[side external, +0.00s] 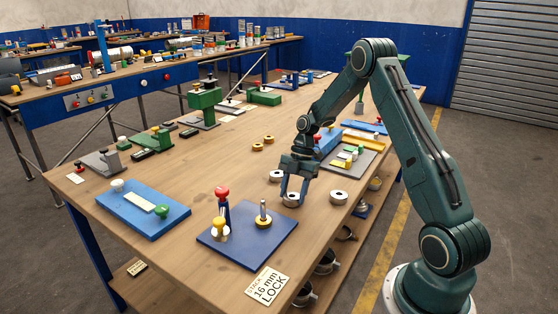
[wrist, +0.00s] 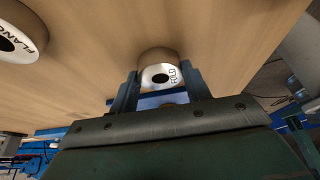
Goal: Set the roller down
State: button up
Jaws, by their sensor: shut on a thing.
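My gripper (side external: 293,194) is shut on a silver, ring-shaped roller (side external: 291,200) over the wooden table. In the wrist view the roller (wrist: 158,76) sits between the two fingers, and its pale face with a dark bore reads "FOLD". It is at or close to the tabletop; I cannot tell whether it touches. Another silver roller (side external: 276,176) lies behind it to the left and a third (side external: 338,197) to its right.
A blue plate (side external: 235,253) at the front carries a metal post, a red knob and a yellow knob. A card (side external: 268,287) reads "STACK 16 mm LOCK". Two small brown rings (side external: 257,147) lie behind. A blue fixture (side external: 143,210) is at left. Bare wood surrounds the held roller.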

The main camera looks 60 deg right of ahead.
jog(key=shift+f, duration=0.15)
jog(key=o, duration=0.9)
jog(key=v, duration=1.2)
